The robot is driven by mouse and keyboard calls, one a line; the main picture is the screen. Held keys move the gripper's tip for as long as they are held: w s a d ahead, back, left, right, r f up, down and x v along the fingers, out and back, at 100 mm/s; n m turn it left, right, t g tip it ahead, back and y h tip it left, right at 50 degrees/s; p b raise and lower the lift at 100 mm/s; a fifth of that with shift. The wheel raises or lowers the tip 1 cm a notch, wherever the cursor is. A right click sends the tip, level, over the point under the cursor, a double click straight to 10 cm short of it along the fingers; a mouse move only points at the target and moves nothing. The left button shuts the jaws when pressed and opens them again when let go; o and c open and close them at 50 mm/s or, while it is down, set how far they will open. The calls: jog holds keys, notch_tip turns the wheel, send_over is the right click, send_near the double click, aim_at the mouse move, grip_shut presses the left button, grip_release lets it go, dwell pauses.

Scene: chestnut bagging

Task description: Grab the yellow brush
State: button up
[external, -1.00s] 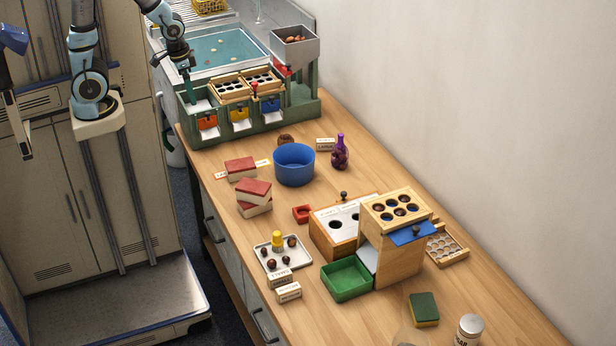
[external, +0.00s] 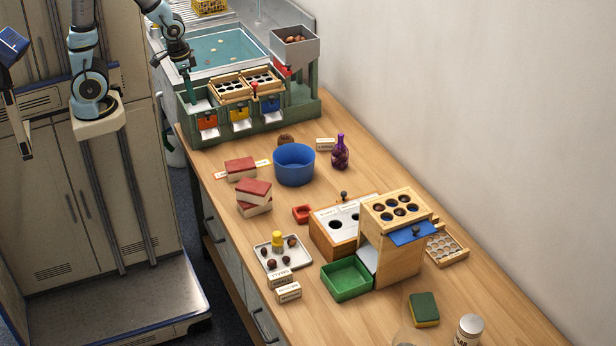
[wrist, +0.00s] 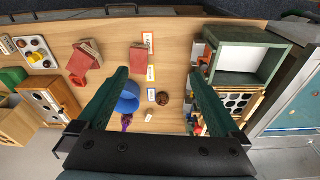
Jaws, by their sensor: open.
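The yellow brush (external: 277,241) stands upright on a small white tray (external: 301,262) near the table's front edge in the external view, with several chestnuts around it. In the wrist view the brush (wrist: 21,42) is a small yellow spot at the upper left. My gripper (wrist: 158,73) shows in the wrist view with its two green fingers wide apart and nothing between them. It is above the table, well away from the brush. The brush is partly hard to make out at this distance.
A wooden sorter (external: 392,260) and green bin (external: 346,279) are right of the tray. A green machine (external: 250,128) stands at the far end.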

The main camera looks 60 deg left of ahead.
jog(key=shift+c, duration=0.4)
jog(key=c, duration=0.4)
jog(key=w+d+f+t+h+b, duration=0.1)
jog(key=w+d+f+b, duration=0.2)
jog(key=d, duration=0.4)
jog(key=w+d+f+t+h, duration=0.1)
jog(key=w+d+f+t, duration=0.15)
jog(key=w+d, duration=0.4)
jog(key=shift+c, duration=0.2)
jog(key=t+b, duration=0.5)
send_over(278, 240)
jog(key=a, duration=0.7)
notch_tip(278, 240, down, 14)
jog(key=r, duration=0.1)
jog(key=s+d+f+t, duration=0.1)
jog(key=s, duration=0.1)
jog(key=s+d+f+t+b, duration=0.1)
jog(key=s+d+f, duration=0.1)
jog(key=s+d+f+t+b, duration=0.1)
jog(key=s+d+f, duration=0.1)
jog(key=shift+s, duration=0.2)
jog(key=p+x, duration=0.1)
jog(key=x, duration=0.4)
jog(key=shift+r+p+x, duration=0.1)
jog(key=shift+p+x, duration=0.5)
jog(key=shift+x, duration=0.75)
jog(key=shift+r+p+x, duration=0.15)
jog(key=shift+p+x, duration=0.45)
jog(key=shift+x, duration=0.75)
